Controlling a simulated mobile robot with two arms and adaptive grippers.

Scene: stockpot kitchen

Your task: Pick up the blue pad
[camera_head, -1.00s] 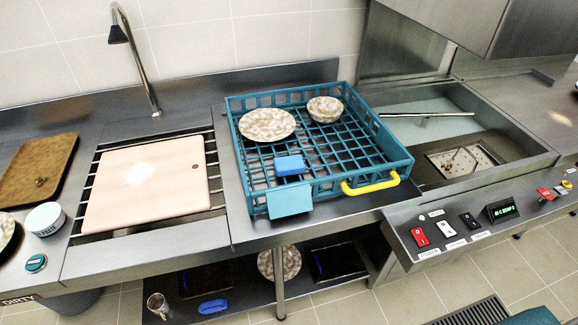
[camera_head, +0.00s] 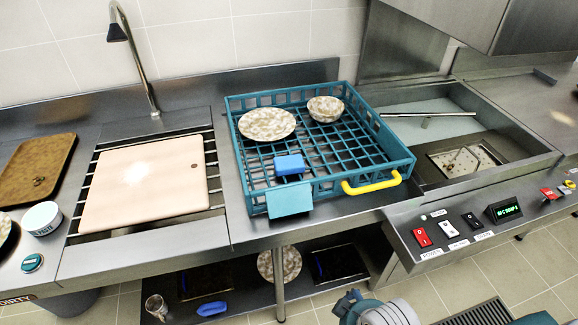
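A bright blue pad (camera_head: 289,165) lies in the front left part of the teal dish rack (camera_head: 407,163), behind its front wall. A second blue pad-like item (camera_head: 212,308) lies on the lower shelf under the counter. I cannot tell from the frame which one the task means. A grey and teal part of my own arm shows at the bottom edge, cut off by the frame and well apart from both blue items. No fingertips of either gripper are visible.
A speckled plate (camera_head: 267,124) and bowl (camera_head: 325,109) sit in the rack. A pale cutting board (camera_head: 146,184) lies to the left. A metal cup (camera_head: 156,306) stands on the lower shelf.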

